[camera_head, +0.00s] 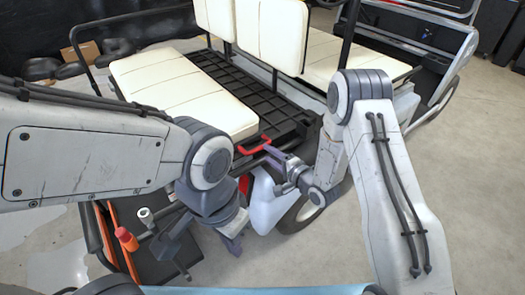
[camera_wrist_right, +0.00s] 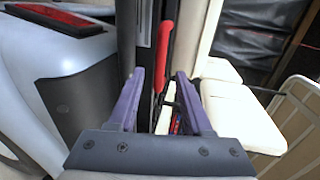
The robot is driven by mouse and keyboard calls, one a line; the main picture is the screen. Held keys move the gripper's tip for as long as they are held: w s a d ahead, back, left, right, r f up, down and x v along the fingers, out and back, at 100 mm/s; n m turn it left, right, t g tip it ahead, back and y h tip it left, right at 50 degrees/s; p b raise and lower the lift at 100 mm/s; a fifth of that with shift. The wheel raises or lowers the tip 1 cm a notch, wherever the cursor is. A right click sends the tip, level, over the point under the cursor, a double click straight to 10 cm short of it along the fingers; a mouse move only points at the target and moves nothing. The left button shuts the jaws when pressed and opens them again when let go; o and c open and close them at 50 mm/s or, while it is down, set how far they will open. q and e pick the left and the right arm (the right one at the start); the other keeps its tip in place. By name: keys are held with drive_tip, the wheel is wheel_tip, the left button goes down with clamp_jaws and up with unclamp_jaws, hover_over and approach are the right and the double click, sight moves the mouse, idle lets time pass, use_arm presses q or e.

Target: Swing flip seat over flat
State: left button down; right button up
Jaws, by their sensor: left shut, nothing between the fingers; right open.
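The flip seat's cream cushion (camera_head: 180,90) is at the rear of the cart in the head view, lying with its long padded face up beside a black ribbed deck (camera_head: 250,90). A red handle (camera_head: 252,146) is at its near end; it also shows upright in the right wrist view (camera_wrist_right: 165,45). My right gripper (camera_head: 270,152) is open beside the handle. In the wrist view its purple fingers (camera_wrist_right: 160,85) stand either side of the handle's line; contact cannot be told. My left gripper (camera_head: 233,244) is shut and empty, low in front of the cart's rear.
Upright cream backrests (camera_head: 270,32) and another cream seat (camera_head: 345,62) are beyond the deck. A red tail light (camera_wrist_right: 60,18) on a pale body panel is close on the left in the wrist view. Bare concrete floor (camera_head: 480,170) is clear at right.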

sight(261, 149)
drive_tip(key=shift+x, duration=2.3)
clamp_jaws()
